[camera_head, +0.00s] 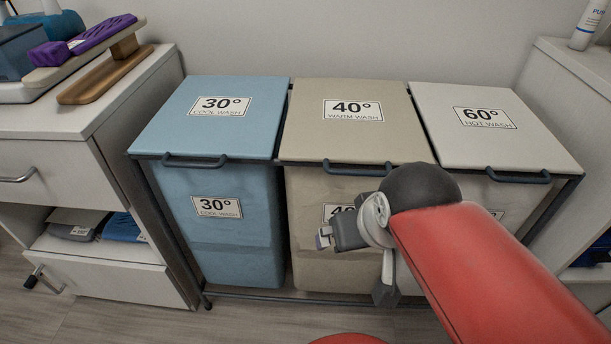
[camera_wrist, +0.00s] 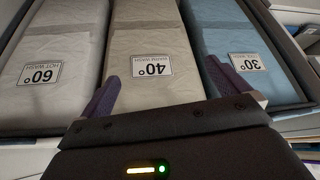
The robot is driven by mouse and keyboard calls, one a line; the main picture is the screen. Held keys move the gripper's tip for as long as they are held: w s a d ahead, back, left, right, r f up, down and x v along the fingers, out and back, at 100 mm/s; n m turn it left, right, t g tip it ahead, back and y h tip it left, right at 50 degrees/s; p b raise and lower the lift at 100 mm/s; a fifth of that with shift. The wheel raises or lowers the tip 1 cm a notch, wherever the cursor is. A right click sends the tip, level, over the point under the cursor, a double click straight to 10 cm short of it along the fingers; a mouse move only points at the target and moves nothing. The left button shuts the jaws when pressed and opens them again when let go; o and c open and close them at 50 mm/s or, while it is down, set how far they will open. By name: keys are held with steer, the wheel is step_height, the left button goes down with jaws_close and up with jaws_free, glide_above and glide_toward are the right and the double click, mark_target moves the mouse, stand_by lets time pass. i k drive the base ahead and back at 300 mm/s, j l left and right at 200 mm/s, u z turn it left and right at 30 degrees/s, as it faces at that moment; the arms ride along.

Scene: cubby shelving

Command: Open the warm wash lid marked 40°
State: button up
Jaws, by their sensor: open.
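The beige 40° warm wash lid (camera_head: 352,108) lies shut on the middle hamper (camera_head: 305,215), with a dark bar handle (camera_head: 357,170) along its front edge. My gripper (camera_head: 324,238) is in front of that hamper, below the handle and apart from it, partly covering the front 40° label. In the wrist view my gripper (camera_wrist: 162,70) is open and empty, its dark purple fingers spread either side of the upside-down 40° label (camera_wrist: 152,66). The lid handle cannot be made out in that view.
The blue 30° lid (camera_head: 210,120) is shut on the left and the pale 60° lid (camera_head: 485,125) is shut on the right, each with its own handle. White cabinets (camera_head: 110,130) flank the hampers. A dark metal frame (camera_head: 170,235) holds the hampers.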

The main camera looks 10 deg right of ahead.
mark_target(331, 120)
steer(key=k+l+z, duration=0.1)
steer(key=l, duration=0.3)
steer(key=k+l+z, duration=0.15)
steer(key=l, duration=0.25)
steer(key=k+l+z, duration=0.1)
steer(key=l, duration=0.3)
steer(key=k, duration=0.1)
